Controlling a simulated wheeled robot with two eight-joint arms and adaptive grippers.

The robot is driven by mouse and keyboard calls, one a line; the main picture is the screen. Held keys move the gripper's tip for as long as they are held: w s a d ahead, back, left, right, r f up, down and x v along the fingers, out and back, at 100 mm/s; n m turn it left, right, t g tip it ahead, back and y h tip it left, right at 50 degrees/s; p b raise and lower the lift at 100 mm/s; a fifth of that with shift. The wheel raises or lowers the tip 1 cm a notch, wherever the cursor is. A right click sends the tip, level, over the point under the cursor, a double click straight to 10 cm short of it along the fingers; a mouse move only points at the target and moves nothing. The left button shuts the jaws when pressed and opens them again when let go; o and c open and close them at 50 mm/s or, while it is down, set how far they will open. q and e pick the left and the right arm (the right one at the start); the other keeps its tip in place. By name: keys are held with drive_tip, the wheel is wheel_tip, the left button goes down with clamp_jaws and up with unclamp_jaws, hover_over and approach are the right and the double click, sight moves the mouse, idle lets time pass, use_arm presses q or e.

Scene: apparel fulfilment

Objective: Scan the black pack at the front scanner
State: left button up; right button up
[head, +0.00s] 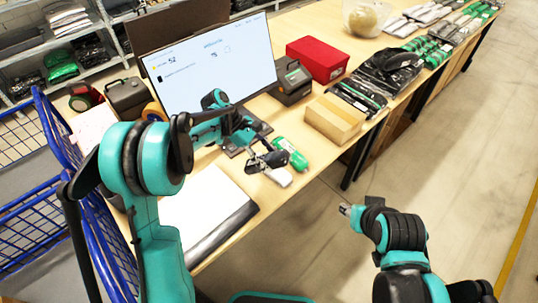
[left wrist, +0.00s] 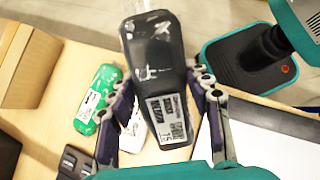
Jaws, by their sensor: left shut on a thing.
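The black pack (left wrist: 155,60) is a glossy dark pouch with a white printed label, gripped between the two fingers of my left gripper (left wrist: 160,105) in the left wrist view. The label faces that wrist camera. In the head view, my left gripper (head: 262,160) holds the pack above the table near its front edge, partly hidden by the fingers. My right gripper (head: 346,210) is off the table's front side, over the floor, too small to read its fingers. I cannot clearly identify the front scanner.
A green pack (head: 290,152) and a white item (head: 278,177) lie beside the held pack. A cardboard box (head: 335,118), red box (head: 318,60), black device (head: 290,80) and monitor (head: 210,65) stand behind. A white-topped pad (head: 205,210) lies left. Blue carts (head: 45,215) stand farther left.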

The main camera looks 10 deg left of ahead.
sight(272, 158)
use_arm(q)
drive_tip(key=shift+w+r+n, duration=0.1)
drive_tip(key=shift+w+n, duration=0.05)
drive_tip(key=shift+n, duration=0.15)
drive_tip(key=shift+a, duration=0.25)
drive_tip(key=a+f, duration=0.1)
drive_tip(key=a, duration=0.2)
drive_tip(key=w+a+f+b, duration=0.1)
drive_tip(key=a, duration=0.2)
drive_tip(key=a+f+b, duration=0.1)
drive_tip(key=a+f, duration=0.1)
drive_tip(key=shift+w+a, duration=0.35)
drive_tip(key=shift+a, duration=0.05)
drive_tip(key=s+d+r+p, duration=0.1)
drive_tip(key=d+r, duration=0.1)
drive_tip(key=d, duration=0.1)
drive_tip(key=s+d+r+p, duration=0.1)
drive_tip(key=d+r+p, duration=0.1)
drive_tip(key=r, duration=0.1)
drive_tip(key=s+d+r+p, duration=0.1)
drive_tip(key=d+r, duration=0.2)
drive_tip(key=shift+s+d+p, duration=0.2)
drive_tip(key=shift+d+p, duration=0.1)
drive_tip(key=shift+s+d+r, duration=0.1)
drive_tip(key=shift+s+d, duration=0.05)
drive_tip(key=shift+d, duration=0.15)
